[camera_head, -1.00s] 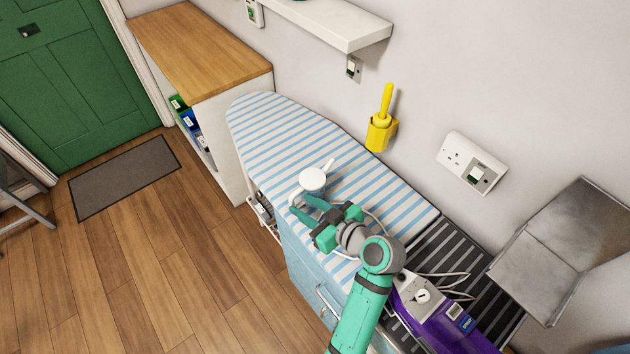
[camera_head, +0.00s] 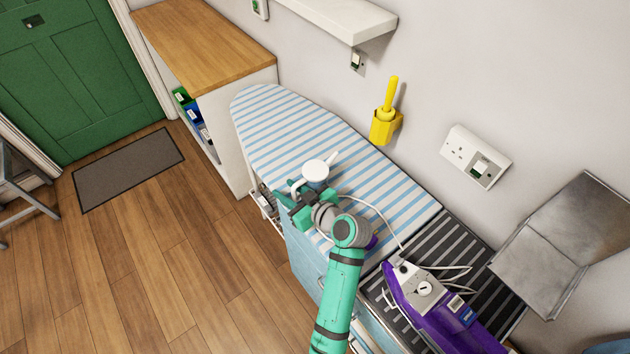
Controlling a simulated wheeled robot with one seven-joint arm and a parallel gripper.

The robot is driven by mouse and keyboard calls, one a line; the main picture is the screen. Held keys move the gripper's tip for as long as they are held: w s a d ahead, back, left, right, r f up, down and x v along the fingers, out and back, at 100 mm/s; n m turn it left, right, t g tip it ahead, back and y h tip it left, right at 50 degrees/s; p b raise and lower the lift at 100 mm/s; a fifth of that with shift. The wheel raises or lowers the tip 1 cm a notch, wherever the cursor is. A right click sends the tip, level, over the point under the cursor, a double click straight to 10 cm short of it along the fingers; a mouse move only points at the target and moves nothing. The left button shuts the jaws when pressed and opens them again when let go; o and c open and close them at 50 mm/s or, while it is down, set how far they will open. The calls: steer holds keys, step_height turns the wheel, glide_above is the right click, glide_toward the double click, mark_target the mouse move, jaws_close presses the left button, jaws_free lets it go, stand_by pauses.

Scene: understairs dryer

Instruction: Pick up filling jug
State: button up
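The white filling jug (camera_head: 316,171) stands on the blue-and-white striped ironing board (camera_head: 290,128), close to its front edge. Its spout points up and right, and its handle (camera_head: 297,187) is on the left, toward my gripper. My green gripper (camera_head: 286,198) is at the jug's near left side, with its fingers around or beside the handle. I cannot tell whether the fingers touch the handle or how far apart they are, as the gripper body and the jug hide part of them.
A purple steam iron (camera_head: 437,312) sits on a dark ribbed rest (camera_head: 478,262) at the board's right end, with a pale cord looping onto the board. A yellow brush holder (camera_head: 385,125) hangs on the wall behind. The board's far left end is bare.

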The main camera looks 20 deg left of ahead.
steer(key=shift+c, duration=0.6)
jaws_close()
steer(key=shift+r, duration=0.1)
